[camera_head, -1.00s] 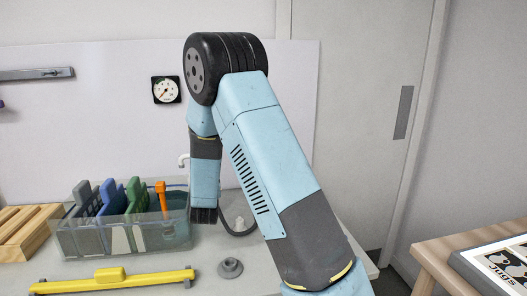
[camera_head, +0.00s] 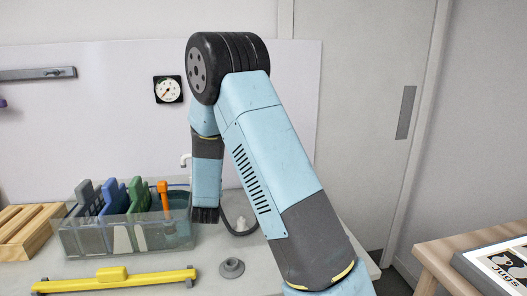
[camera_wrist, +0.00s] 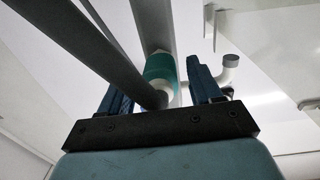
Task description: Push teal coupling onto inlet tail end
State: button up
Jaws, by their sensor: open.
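The teal coupling (camera_wrist: 160,68) shows in the wrist view as a short green-teal sleeve between the two fingers of my gripper (camera_wrist: 157,80). A pale collar lies at its near end, where a dark tube (camera_wrist: 147,94) runs in. The fingers are apart, with a visible gap on the coupling's right; contact is not clear. In the head view my gripper (camera_head: 206,215) points down beside the clear tank, and I cannot make out the coupling there. I cannot tell for certain which part is the inlet tail end.
A clear tank (camera_head: 115,238) with coloured racks stands left of my gripper. A dark hose (camera_head: 230,222) curves to its right. A yellow bar (camera_head: 125,283) and a grey round fitting (camera_head: 232,267) lie in front. A white pipe elbow (camera_wrist: 230,66) is right of the fingers.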

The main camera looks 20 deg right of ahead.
jog(key=shift+v, duration=2.15)
jog(key=shift+s, duration=0.15)
dwell(0.4)
